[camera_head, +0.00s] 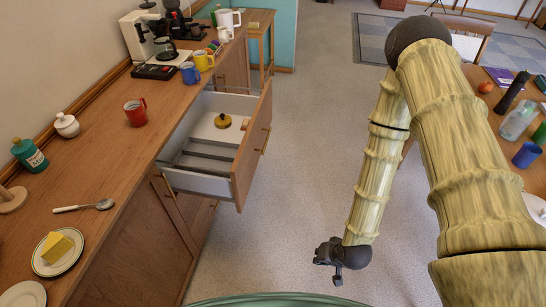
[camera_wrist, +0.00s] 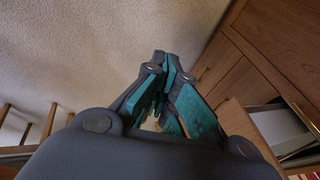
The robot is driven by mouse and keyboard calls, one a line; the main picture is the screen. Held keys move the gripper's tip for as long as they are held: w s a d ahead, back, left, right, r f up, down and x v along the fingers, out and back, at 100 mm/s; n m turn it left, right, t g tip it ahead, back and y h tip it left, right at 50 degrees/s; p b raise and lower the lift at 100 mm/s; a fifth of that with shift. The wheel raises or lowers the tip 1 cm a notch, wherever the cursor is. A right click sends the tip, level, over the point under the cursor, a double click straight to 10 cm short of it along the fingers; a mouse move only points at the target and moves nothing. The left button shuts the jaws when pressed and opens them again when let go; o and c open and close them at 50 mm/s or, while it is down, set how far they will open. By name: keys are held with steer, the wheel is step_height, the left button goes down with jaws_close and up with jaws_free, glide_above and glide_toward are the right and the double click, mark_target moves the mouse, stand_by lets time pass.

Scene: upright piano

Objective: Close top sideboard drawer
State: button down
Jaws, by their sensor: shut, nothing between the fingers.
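The top drawer (camera_head: 253,145) of the wooden sideboard (camera_head: 105,185) is pulled well out in the head view. It has a wooden front with a small brass handle (camera_head: 266,139) and a pale interior with grey dividers. A round dark-yellow lidded item (camera_head: 222,121) lies inside. My gripper (camera_head: 328,256) is right of and nearer than the drawer, over the floor, apart from the drawer front. In the wrist view my gripper (camera_wrist: 162,62) has its teal-padded fingers together and empty. The drawer (camera_wrist: 283,128) shows at the right edge of that view, partly cut off.
The sideboard top holds a red mug (camera_head: 136,112), a blue mug (camera_head: 190,73), a coffee machine (camera_head: 146,36) and a cheese plate (camera_head: 57,251). A table with bottles (camera_head: 519,120) stands at the right. The carpeted floor (camera_head: 300,130) between is clear.

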steer(key=w+a+f+m+t+y+b, duration=0.25)
steer(key=w+b, duration=0.25)
steer(key=w, duration=0.8)
steer(key=w+r+m+t+y+b, duration=0.1)
steer(key=w+r+m+t+b, duration=0.15)
steer(key=w, duration=0.45)
steer(key=w+a+r+m+t+y+b, duration=0.1)
steer(key=w+r+t+b, duration=0.25)
steer(key=w, duration=0.25)
steer(key=w+r+m+t+y+b, duration=0.1)
steer(key=w+r+t+b, duration=0.1)
steer(key=w+r+b, duration=0.35)
steer(key=s+a+f+p+x, duration=0.1)
steer(key=a+p+x, duration=0.1)
steer(key=x, duration=1.2)
steer(key=shift+f+p, duration=0.25)
steer(key=shift+p, duration=0.55)
steer(key=shift+w+a, duration=0.1)
steer(key=shift+a, duration=0.05)
